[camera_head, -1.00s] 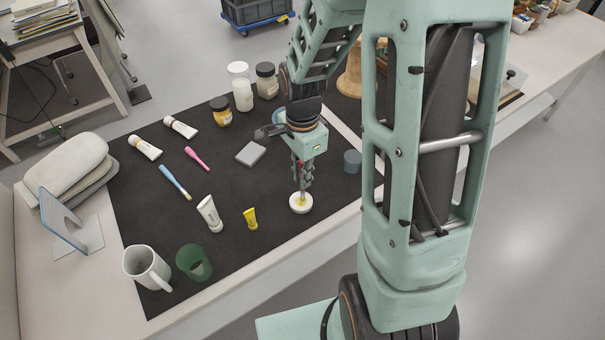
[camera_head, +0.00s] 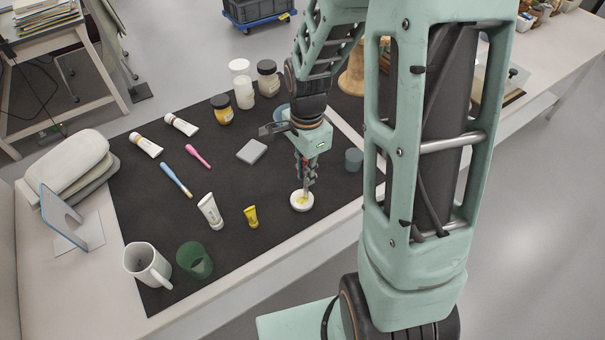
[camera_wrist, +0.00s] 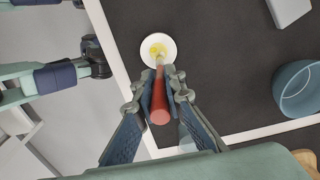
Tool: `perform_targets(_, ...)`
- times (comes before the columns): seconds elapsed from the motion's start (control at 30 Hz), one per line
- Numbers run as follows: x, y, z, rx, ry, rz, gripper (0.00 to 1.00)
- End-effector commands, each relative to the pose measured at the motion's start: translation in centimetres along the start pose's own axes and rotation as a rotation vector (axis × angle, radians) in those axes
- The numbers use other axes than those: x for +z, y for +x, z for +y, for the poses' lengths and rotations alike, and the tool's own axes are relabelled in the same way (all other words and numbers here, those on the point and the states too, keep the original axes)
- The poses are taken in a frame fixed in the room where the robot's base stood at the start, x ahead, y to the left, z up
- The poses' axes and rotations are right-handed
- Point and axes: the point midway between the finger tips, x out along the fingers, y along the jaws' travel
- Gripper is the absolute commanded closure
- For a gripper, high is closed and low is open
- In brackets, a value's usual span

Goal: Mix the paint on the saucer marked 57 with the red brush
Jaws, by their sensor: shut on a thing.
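My gripper (camera_head: 305,178) is shut on the red brush and points down over the saucer. In the wrist view my gripper (camera_wrist: 165,90) has the red brush (camera_wrist: 160,110) between its fingers. The brush's tip end reaches the white saucer (camera_wrist: 145,42) and appears to touch the yellow paint (camera_wrist: 155,50) on it. In the head view the saucer (camera_head: 294,205) lies near the mat's front edge with the brush end over it. No number is readable on the saucer. The bristles are too small to see clearly.
A mug (camera_head: 143,264) and green cup (camera_head: 194,262) stand front left. A blue-grey bowl (camera_wrist: 290,98) is right in the wrist view.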

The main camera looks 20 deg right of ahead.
Motion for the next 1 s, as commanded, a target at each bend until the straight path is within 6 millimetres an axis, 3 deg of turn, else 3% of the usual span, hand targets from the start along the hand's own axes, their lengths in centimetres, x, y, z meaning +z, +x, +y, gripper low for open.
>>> perform_targets(0.57,2.3,0.1,-0.4,0.001,-0.001,-0.001,1.00)
perform_targets(1.0,0.5,0.1,0.2,0.001,0.001,0.000,1.00)
